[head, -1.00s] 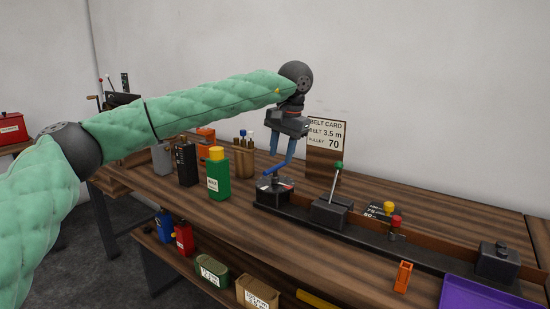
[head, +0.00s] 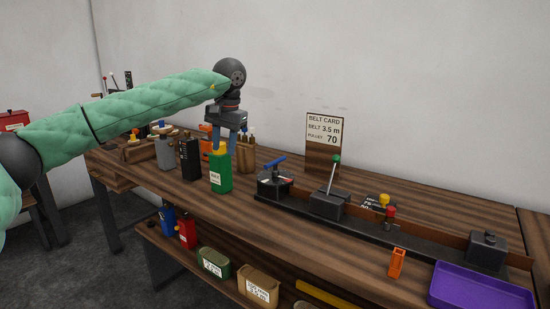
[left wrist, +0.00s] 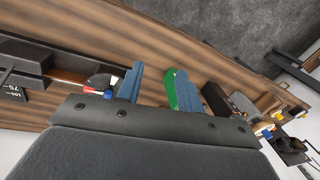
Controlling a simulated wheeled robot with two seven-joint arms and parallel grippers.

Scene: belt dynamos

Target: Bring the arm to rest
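My left gripper (head: 224,150) hangs above the workbench (head: 330,242), with its blue fingers pointing down behind the green bottle with a yellow cap (head: 220,172). In the left wrist view the two fingers (left wrist: 157,88) stand apart with nothing held between them. The green bottle (left wrist: 181,90) shows beyond the fingers there. A black dial unit (head: 274,186) with a blue T-handle (head: 275,162) stands on the bench to the right of the gripper, clear of it. My right gripper is in neither view.
A grey bottle (head: 164,153), a black bottle (head: 190,160) and a wooden tool holder (head: 246,155) stand near the gripper. A lever box (head: 328,205), a belt card (head: 324,140) and a purple tray (head: 480,292) are further right. Bare bench lies in front of the dial.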

